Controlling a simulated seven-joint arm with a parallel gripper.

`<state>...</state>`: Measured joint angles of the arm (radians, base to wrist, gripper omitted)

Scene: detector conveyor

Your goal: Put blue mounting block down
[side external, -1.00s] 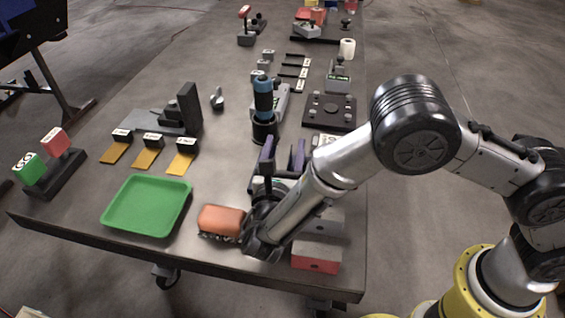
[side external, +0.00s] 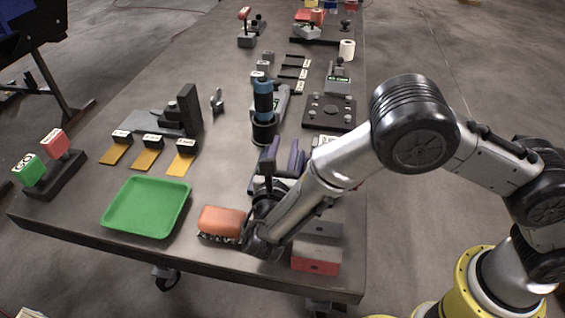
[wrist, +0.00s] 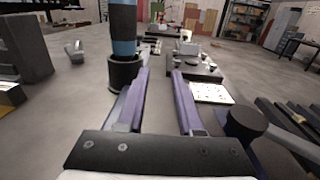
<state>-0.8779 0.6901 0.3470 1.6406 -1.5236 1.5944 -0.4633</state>
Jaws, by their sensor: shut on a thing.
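My gripper (wrist: 160,75) is low over the near right part of the table. In the wrist view its two purple fingers stand apart and point away from the camera. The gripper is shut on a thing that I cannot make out. No blue mounting block is clearly visible. A blue and black upright cylinder (side external: 263,100) stands beyond the gripper. In the wrist view the cylinder (wrist: 123,45) is ahead and left of the fingers, and looks apart from them.
An orange block (side external: 221,221) lies left of the gripper, close to it. A green tray (side external: 147,207) is farther left. A red and grey box (side external: 316,260) is at the near right edge. A dark plate with knobs (side external: 329,112) lies beyond. Bare table lies between tray and cylinder.

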